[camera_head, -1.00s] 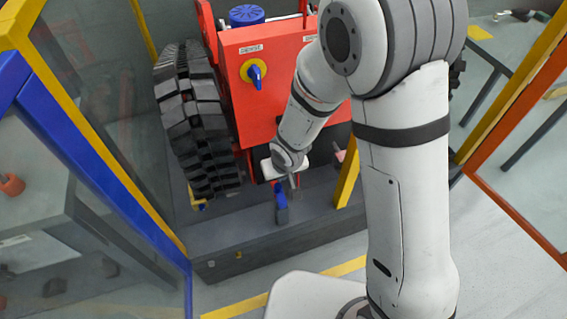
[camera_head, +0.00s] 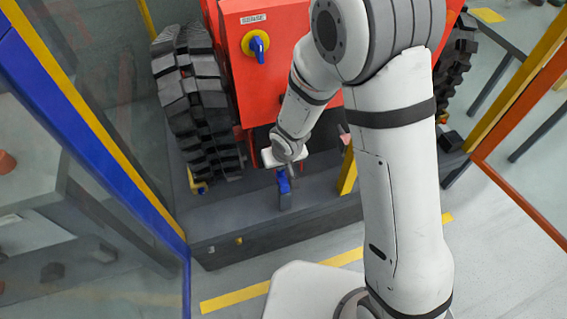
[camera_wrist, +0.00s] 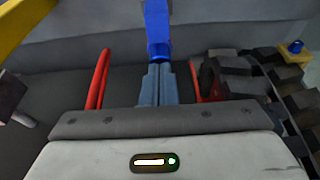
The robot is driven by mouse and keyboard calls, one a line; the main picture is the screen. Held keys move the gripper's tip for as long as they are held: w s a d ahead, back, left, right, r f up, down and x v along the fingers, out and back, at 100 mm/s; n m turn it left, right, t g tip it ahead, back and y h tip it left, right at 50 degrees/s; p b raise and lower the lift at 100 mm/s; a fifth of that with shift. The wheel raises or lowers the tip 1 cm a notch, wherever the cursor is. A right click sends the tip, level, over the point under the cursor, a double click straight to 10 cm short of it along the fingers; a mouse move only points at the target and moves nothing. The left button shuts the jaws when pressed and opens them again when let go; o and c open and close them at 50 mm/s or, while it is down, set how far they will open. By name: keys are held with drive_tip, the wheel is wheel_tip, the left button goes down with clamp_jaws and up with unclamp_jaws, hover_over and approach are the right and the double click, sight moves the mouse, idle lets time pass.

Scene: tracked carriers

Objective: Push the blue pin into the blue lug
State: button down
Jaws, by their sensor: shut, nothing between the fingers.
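In the wrist view a broad blue piece (camera_wrist: 157,18) has a darker blue end (camera_wrist: 158,48) facing my gripper. I cannot clearly tell pin from lug, or how deep the pin sits. My gripper (camera_wrist: 159,72) is shut and empty, its fingertips right at the darker blue end; contact cannot be told for sure. In the head view my gripper (camera_head: 290,171) is beside the upper blue piece and partly hides it.
The red carrier (camera_head: 285,75) with its black track (camera_head: 198,105) rises behind. A yellow post (camera_head: 347,172) stands right of the blue parts. Red rods (camera_wrist: 98,80) flank my fingers in the wrist view. A blue-framed glass panel (camera_head: 95,145) is at left, an orange-framed one at right.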

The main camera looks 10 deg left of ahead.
drive_tip(key=shift+f, duration=0.2)
drive_tip(key=shift+r, duration=0.1)
wheel_tip(320, 180, up, 3)
drive_tip(key=p, duration=0.2)
drive_tip(key=shift+r+p, duration=0.2)
drive_tip(key=shift+p, duration=0.2)
drive_tip(key=p+v, duration=0.3)
drive_tip(key=v, duration=0.4)
drive_tip(key=shift+p, duration=0.35)
drive_tip(key=shift+d, duration=0.1)
drive_tip(key=shift+s+b+x, duration=0.2)
drive_tip(key=shift+b+x, duration=1.4)
drive_tip(key=shift+x, duration=0.95)
drive_tip(key=shift+s+b+x, duration=0.2)
drive_tip(key=shift+b+x, duration=1.4)
drive_tip(key=shift+x, duration=0.95)
drive_tip(key=shift+d, duration=0.2)
